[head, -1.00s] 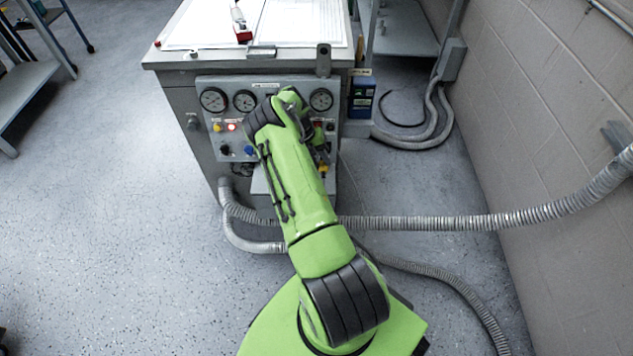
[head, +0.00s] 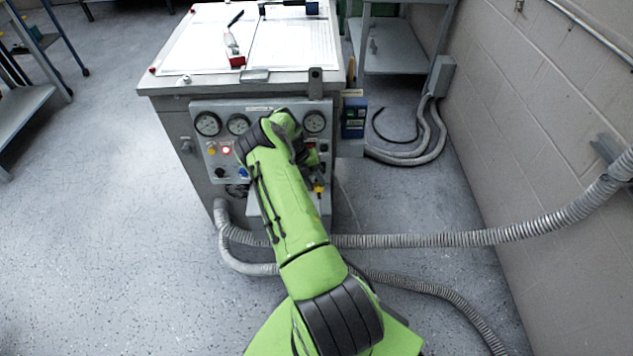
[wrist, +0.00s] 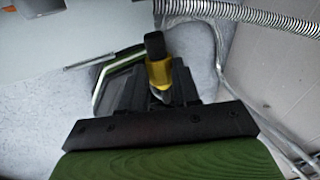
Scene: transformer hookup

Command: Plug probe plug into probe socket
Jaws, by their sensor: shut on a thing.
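My gripper (wrist: 165,90) is shut on the probe plug (wrist: 158,72), a yellow body with a black end that points away from the gripper. In the head view the plug's yellow part (head: 319,188) shows small, low in front of the right side of the control panel (head: 222,178). My arm hides much of the panel's middle and right. I cannot make out which opening is the probe socket. In the wrist view the plug is seen against the floor and a grey surface, with no socket clearly visible.
The panel carries round gauges (head: 208,124), a lit red lamp (head: 226,150) and a blue knob (head: 245,173). A grey corrugated hose (head: 430,240) crosses right of the cabinet. A blue box (head: 354,117) is at the cabinet's right side. Open floor lies to the left.

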